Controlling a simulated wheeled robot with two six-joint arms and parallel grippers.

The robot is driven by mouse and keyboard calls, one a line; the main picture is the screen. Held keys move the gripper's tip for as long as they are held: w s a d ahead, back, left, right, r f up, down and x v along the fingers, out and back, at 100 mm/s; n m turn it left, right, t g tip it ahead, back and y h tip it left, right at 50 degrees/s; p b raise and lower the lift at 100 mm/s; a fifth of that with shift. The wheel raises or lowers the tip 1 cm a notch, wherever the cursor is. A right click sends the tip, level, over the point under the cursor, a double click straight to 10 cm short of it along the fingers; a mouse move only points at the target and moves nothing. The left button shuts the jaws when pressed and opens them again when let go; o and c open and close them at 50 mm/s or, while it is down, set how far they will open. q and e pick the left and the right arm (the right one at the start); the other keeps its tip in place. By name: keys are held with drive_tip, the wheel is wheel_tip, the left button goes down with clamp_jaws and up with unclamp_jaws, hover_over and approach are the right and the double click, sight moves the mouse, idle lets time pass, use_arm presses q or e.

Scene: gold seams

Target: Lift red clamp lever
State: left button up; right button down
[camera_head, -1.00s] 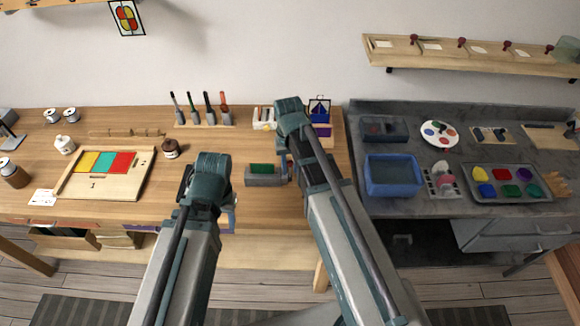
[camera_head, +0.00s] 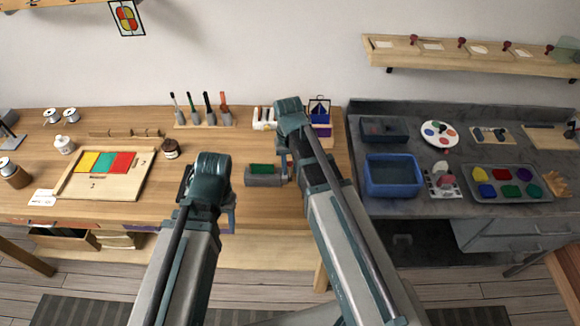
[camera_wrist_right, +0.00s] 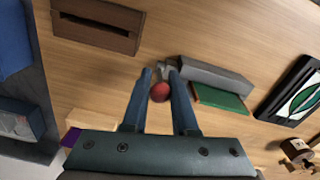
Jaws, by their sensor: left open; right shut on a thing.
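The red clamp lever shows as a red ball knob (camera_wrist_right: 159,92) in the right wrist view, beside a grey clamp block (camera_wrist_right: 215,75) with a green piece (camera_wrist_right: 218,102) along it. My right gripper (camera_wrist_right: 160,74) has its two fingers on either side of the lever, shut on it. In the head view the grey block (camera_head: 263,181) and green piece (camera_head: 262,168) lie mid-bench, with my right gripper (camera_head: 285,168) at their right end; the lever is hidden there. My left gripper (camera_head: 208,192) is open near the bench's front edge, partly hidden by its own arm.
A wooden board with coloured panels (camera_head: 108,185) lies left of my left gripper. A brush rack (camera_head: 205,124) stands behind the block. A brown slotted block (camera_wrist_right: 97,22) lies near the lever. A blue tub (camera_head: 393,184) and paint tray (camera_head: 510,193) stand on the grey counter at right.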

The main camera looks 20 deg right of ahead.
drive_tip(key=shift+s, duration=0.15)
drive_tip(key=shift+s+a+t, duration=0.1)
drive_tip(key=shift+s+t, duration=0.2)
drive_tip(key=shift+t, duration=0.1)
drive_tip(key=shift+w, duration=0.15)
drive_tip(key=c, duration=0.7)
unclamp_jaws()
wheel_tip(320, 180, up, 14)
drive_tip(key=s+p, duration=0.1)
drive_tip(key=p, duration=1.2)
drive_tip(key=shift+a+f+p, duration=0.15)
drive_tip(key=shift+a+p, duration=0.15)
drive_tip(key=shift+p, duration=0.05)
